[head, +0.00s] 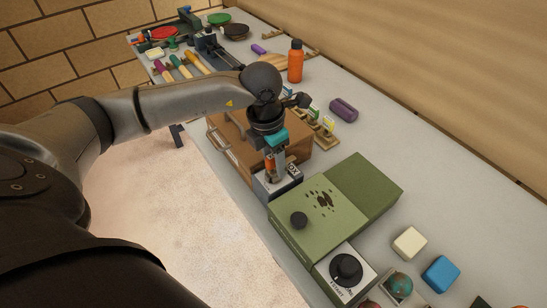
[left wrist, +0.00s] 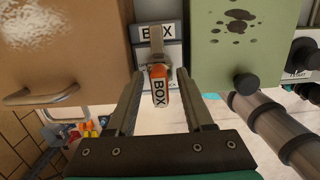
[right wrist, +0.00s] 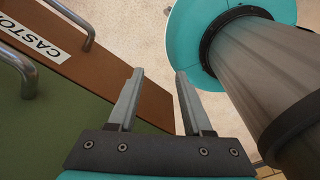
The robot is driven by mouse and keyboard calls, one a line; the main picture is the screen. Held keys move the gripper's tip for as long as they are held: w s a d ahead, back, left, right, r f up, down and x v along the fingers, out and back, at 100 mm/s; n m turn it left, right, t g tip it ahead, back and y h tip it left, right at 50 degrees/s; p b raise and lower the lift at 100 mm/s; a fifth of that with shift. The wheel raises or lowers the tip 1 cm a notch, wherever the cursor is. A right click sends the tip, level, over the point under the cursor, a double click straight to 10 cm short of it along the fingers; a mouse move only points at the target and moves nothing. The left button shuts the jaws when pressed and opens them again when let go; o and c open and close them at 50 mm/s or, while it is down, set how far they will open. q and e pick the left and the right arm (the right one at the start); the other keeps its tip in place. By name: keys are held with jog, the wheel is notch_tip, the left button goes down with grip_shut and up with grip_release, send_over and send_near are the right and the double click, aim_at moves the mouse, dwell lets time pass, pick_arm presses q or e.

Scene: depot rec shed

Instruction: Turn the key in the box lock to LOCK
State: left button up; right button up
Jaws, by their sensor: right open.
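The box lock (head: 278,183) is a small grey and white block between the brown case and the green box. In the left wrist view its plate (left wrist: 174,52) reads BOX, with small lettering below that I cannot read fully. The key sits at the lock's front with an orange tag (left wrist: 160,92) marked BOX. My left gripper (left wrist: 160,97) is open, with one finger on each side of the tag and a gap on both sides. In the head view it (head: 273,172) hides part of the lock. My right gripper (right wrist: 155,75) is open and empty.
The brown case (head: 236,140) with a handle stands left of the lock, the green box (head: 362,185) with a black knob right of it. A black dial (head: 346,270) is at the front. An orange bottle (head: 295,62) stands behind. A CASTO-lettered brown panel (right wrist: 120,85) is near my right gripper.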

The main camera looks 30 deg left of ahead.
pick_arm(q)
grip_shut()
dwell(0.4)
